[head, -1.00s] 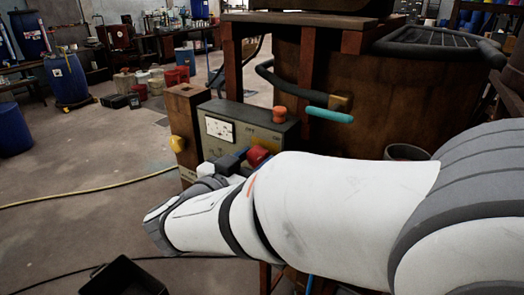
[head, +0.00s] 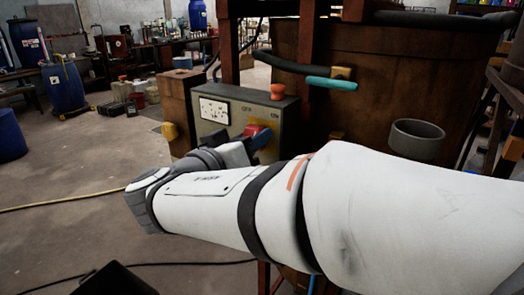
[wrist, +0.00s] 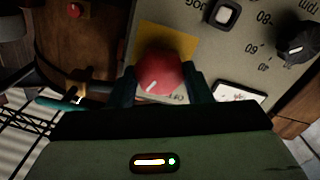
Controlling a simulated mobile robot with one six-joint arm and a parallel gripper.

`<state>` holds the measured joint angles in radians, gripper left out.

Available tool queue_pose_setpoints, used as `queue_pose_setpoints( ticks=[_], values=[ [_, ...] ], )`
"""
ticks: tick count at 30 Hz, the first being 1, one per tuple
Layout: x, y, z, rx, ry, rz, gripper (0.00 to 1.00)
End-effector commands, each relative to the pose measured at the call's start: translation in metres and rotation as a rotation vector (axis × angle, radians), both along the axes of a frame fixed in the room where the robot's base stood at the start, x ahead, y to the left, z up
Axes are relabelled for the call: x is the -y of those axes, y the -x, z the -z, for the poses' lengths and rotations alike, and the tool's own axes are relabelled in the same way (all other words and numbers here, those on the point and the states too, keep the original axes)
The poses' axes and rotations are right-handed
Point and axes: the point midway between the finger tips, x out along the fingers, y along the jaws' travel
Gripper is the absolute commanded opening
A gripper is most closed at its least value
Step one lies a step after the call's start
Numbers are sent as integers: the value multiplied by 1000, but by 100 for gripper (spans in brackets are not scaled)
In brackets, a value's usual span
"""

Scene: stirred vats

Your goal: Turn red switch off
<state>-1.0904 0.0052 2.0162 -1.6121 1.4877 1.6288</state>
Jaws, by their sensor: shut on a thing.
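The red switch (wrist: 161,72) is a round red knob with a white mark, on a yellow plate (wrist: 170,38) of the grey control panel (wrist: 215,52). In the wrist view the two dark fingers of my gripper (wrist: 163,84) are on either side of the knob, shut on it. The white mark points to the lower left in that view. In the head view the red switch (head: 254,131) shows at the panel's front, partly hidden by my gripper (head: 262,138). My white arm covers the panel's lower part.
A black knob (wrist: 296,44) and a square white-topped button (wrist: 225,13) are on the panel. A large brown vat (head: 420,80) stands behind, with a teal-gripped handle (head: 331,83) and grey cup (head: 417,138).

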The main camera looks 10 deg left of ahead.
Motion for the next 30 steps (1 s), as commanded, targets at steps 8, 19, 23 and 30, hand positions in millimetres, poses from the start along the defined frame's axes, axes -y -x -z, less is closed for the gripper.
queue_pose_setpoints(
  ticks=[8, 19, 23, 30],
  values=[
    [-1, -1, 1, -99, 245, -1, 22],
    [-1, -1, 0, -233, 570, 0, 22],
    [-1, -1, 0, -279, 684, 1, 22],
    [-1, -2, 0, -358, 874, 1, 22]
  ],
)
